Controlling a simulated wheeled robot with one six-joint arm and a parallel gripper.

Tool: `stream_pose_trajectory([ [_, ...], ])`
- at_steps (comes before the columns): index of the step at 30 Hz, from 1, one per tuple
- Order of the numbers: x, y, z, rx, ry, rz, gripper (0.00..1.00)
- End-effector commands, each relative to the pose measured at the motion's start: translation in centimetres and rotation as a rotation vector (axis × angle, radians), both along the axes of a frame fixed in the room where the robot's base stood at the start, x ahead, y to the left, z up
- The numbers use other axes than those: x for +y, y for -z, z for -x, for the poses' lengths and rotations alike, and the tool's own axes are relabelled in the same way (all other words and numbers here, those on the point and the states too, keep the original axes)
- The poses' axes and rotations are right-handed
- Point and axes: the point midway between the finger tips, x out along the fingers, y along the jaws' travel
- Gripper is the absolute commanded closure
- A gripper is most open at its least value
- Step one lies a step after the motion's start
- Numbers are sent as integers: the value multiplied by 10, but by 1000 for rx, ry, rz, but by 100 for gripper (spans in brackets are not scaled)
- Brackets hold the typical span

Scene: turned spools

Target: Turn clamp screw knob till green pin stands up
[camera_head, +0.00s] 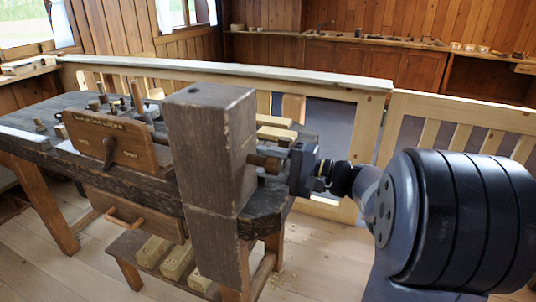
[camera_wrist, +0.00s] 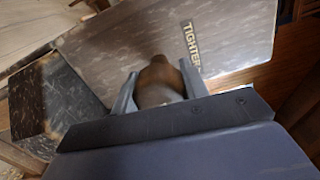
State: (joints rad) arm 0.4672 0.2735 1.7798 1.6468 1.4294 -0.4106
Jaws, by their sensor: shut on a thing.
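The brown turned wooden knob (camera_head: 265,162) sticks out from the right side of a thick dark wooden post (camera_head: 206,150). My gripper (camera_head: 286,165) comes in from the right and is shut on it. In the wrist view the knob (camera_wrist: 158,84) sits between the two grey fingers of my gripper (camera_wrist: 158,80), one on each side. Behind it is a worn flat face with a label reading "TIGHTER" (camera_wrist: 192,44). I cannot make out a green pin in either view.
Pale blocks (camera_head: 178,262) lie on a low shelf. Floor shows at the lower left.

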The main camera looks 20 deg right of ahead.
Motion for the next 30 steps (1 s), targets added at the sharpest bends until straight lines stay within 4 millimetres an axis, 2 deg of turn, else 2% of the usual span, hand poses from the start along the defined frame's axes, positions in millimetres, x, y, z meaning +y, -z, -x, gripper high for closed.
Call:
stream_pose_trajectory([
  [15, -1, 1, 1, 349, 4, -246, 81],
  [30, -1, 4, 1, 460, 5, -327, 81],
])
